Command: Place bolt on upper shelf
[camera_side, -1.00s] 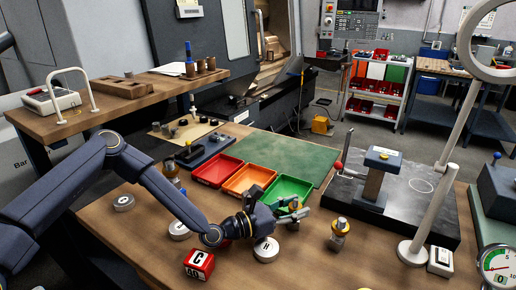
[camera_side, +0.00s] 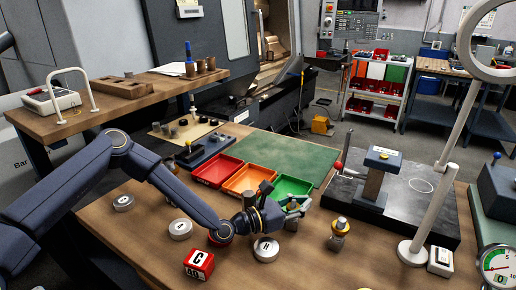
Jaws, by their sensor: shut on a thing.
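My gripper (camera_side: 296,207) is low over the front of the wooden bench, beside the near edge of the green tray (camera_side: 308,185). Its fingers are shut on a small brass-coloured piece, which I take to be the bolt (camera_side: 293,208); it is mostly hidden by the fingers and its shape is unclear. The raised wooden shelf (camera_side: 120,112) at upper left looks like the upper shelf. It is well away from my gripper, to the left and back.
Red (camera_side: 217,170) and orange trays (camera_side: 250,180) adjoin the green one. A disc marked H (camera_side: 265,250), a red C block (camera_side: 199,264) and a brass-topped fitting (camera_side: 339,234) stand near my gripper. The shelf carries a handled device (camera_side: 50,100), wooden block (camera_side: 124,88) and cylinders (camera_side: 200,66).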

